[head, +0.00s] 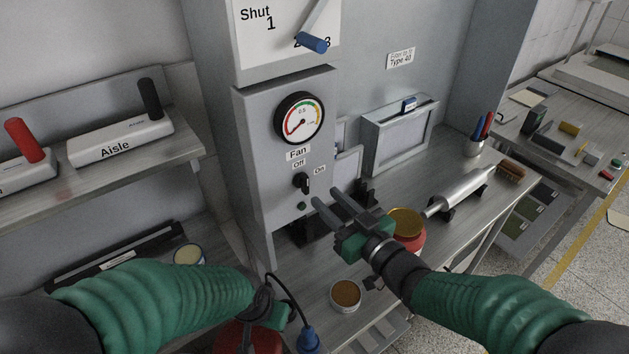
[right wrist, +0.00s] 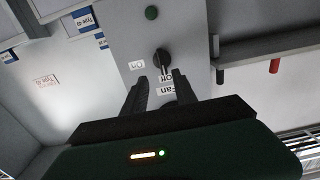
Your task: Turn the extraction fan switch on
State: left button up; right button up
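The fan switch (head: 302,183) is a black rotary knob on the front of a grey box, below a gauge and a "Fan" label. "Off" is above it and "On" to its upper right; its handle appears to point toward Off. It also shows upside down in the right wrist view (right wrist: 162,61). My right gripper (head: 326,197) is open and empty, just right of and below the knob in the head view. In the right wrist view its fingers (right wrist: 160,77) point at the knob, apart, with no clear contact. My left gripper (head: 268,305) is low at centre, its fingers unclear.
The gauge (head: 299,118) is above the switch, and a blue-handled lever (head: 312,43) is higher up. On the bench are a red container with a gold lid (head: 406,223), an open tin (head: 345,294) and a metal cylinder (head: 462,190). A shelf (head: 110,175) is at left.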

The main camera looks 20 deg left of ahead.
aim_at(308, 182)
jog(key=x, duration=0.4)
jog(key=s+p+x, duration=0.1)
jog(key=x, duration=0.1)
jog(key=shift+a+r, duration=0.15)
jog(key=shift+a, duration=0.25)
jog(key=shift+w+d, duration=0.25)
jog(key=shift+d, duration=0.1)
jog(key=shift+c, duration=0.8)
jog(key=c, duration=0.5)
jog(key=shift+s+a, duration=0.1)
jog(key=shift+a, duration=0.05)
grip_shut()
